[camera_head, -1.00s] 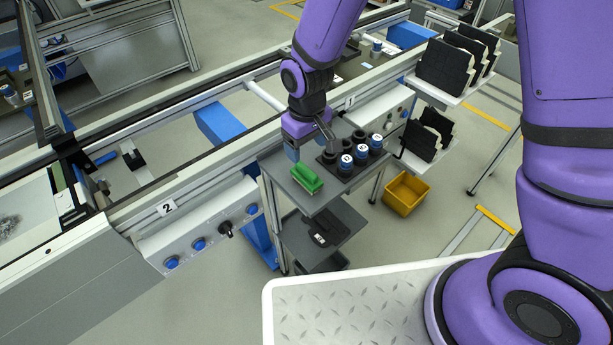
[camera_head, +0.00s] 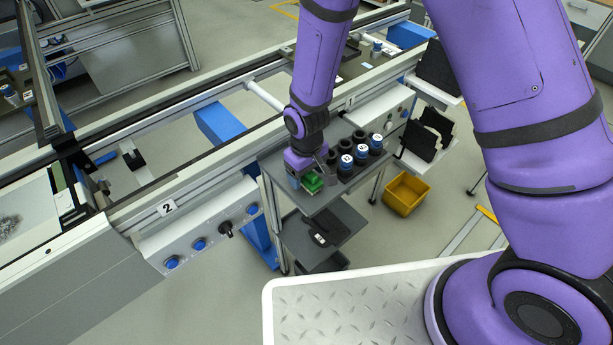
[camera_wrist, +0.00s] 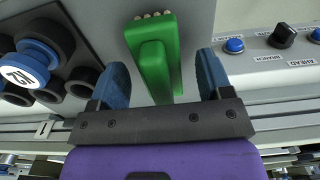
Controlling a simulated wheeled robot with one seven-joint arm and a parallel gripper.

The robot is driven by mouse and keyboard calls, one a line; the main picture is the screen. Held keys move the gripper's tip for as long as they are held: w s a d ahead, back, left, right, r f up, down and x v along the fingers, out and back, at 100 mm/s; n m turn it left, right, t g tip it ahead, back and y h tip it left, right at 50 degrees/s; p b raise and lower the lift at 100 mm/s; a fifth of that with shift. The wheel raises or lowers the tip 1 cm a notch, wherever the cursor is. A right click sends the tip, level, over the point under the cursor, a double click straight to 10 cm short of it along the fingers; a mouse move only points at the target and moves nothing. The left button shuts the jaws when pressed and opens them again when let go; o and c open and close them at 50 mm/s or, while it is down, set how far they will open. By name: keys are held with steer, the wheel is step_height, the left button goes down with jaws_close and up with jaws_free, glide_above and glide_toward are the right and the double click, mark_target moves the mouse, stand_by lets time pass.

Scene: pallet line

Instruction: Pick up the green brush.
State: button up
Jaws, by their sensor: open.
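The green brush (camera_head: 314,184) lies on the grey top shelf of a small cart (camera_head: 308,205), partly hidden by my gripper in the head view. My gripper (camera_head: 307,178) is right over it. In the wrist view the green brush (camera_wrist: 155,58) lies between the two blue fingers of my gripper (camera_wrist: 162,80), which is open. Gaps show between the brush and both fingers. I cannot tell the exact height of the fingertips over the shelf.
A black holder with several blue-and-white cylinders (camera_head: 346,160) stands close beside the brush; one cylinder (camera_wrist: 30,65) shows in the wrist view. The conveyor frame with blue buttons (camera_head: 198,244) runs behind. A yellow bin (camera_head: 407,193) is on the floor at right.

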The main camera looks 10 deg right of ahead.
steer(key=shift+f, duration=0.25)
steer(key=shift+c, duration=0.4)
steer(key=c, duration=1)
steer(key=shift+c, duration=0.2)
steer(key=shift+r, duration=0.1)
